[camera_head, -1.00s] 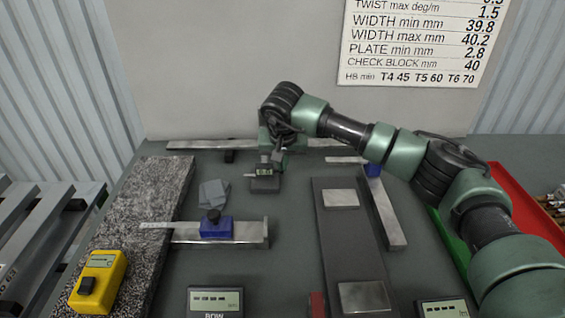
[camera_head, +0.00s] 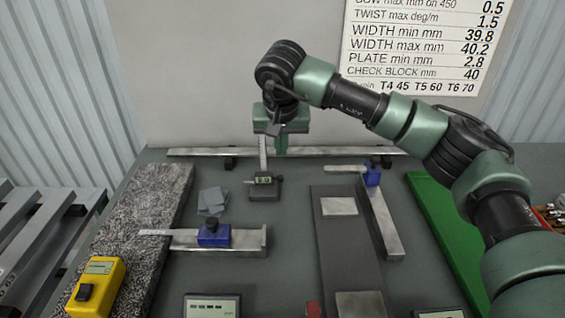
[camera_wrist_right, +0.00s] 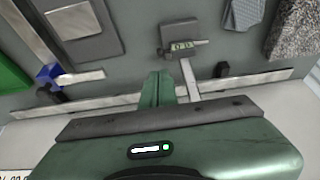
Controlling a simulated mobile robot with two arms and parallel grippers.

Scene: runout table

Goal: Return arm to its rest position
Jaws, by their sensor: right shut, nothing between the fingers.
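My right arm comes in from the right in the head view and bends down at the back of the table. Its gripper (camera_head: 281,148) points down, with its green fingers together and nothing between them. The shut fingers (camera_wrist_right: 160,84) also show in the wrist view. A caliper with a small display (camera_head: 264,181) stands on a dark block, its beam upright beside the gripper. The caliper display (camera_wrist_right: 183,46) lies beyond the fingertips in the wrist view, apart from them. My left gripper is not in view.
A long metal bar (camera_head: 330,151) lies across the back. A wall with a sign stands behind.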

